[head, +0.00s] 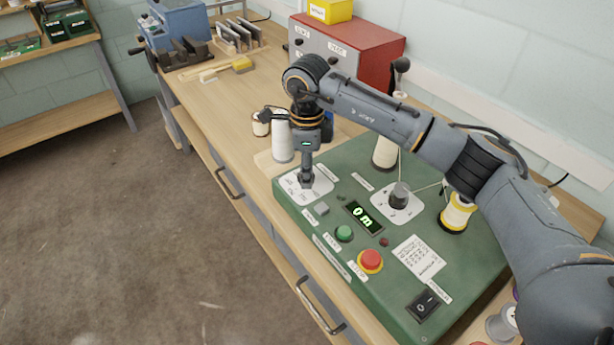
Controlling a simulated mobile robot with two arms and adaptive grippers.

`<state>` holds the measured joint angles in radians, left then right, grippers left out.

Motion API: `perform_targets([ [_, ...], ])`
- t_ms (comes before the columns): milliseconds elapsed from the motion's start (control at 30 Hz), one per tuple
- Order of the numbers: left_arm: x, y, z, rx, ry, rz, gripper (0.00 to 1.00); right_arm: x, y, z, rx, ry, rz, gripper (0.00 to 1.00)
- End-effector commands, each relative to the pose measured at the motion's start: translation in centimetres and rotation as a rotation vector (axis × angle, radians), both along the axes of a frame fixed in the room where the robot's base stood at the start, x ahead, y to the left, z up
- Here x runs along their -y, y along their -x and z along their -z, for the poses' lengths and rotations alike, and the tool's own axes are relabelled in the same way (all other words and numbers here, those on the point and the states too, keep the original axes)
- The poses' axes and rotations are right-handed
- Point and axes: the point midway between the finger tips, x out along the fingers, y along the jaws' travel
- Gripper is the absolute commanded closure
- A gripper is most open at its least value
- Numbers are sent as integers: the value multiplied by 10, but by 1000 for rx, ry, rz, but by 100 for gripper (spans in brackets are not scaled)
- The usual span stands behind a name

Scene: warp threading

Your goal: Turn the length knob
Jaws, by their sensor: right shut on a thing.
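A green machine panel (332,243) sits on the wooden bench, with a small display (363,216) reading "0 m". My right gripper (306,182) points straight down at the white dial plate (322,188) in the panel's far left corner. It is shut on the length knob there; the fingers hide most of the knob. Its pointer direction cannot be told. A second, dark grey knob (399,194) stands on another white plate to the right, free of the gripper. My left gripper is not in view.
A green button (344,233), a red button (371,260) and a black switch (423,305) are on the panel. White spools (282,138) and a yellow-ended spool (456,214) stand close by. A red cabinet (352,55) and blue vise (178,28) are behind.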

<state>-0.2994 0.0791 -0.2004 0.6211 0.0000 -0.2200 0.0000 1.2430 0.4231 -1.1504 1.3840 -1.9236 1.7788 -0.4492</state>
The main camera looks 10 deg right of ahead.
Motion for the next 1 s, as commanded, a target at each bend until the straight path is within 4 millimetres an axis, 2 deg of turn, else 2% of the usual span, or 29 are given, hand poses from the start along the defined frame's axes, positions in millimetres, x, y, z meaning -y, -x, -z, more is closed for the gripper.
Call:
perform_targets([
  [200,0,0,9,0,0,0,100,0,0,2,-1,0,-62,96],
  [700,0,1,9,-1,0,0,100,0,1,1,-2,0,-80,96],
  [733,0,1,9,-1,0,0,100,0,1,1,-2,0,-80,58],
  [800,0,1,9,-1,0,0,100,0,0,1,-2,0,-80,44],
  [833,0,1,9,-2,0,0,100,0,0,1,-2,0,-79,42],
  [1000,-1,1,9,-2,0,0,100,0,0,0,-1,0,-78,42],
])
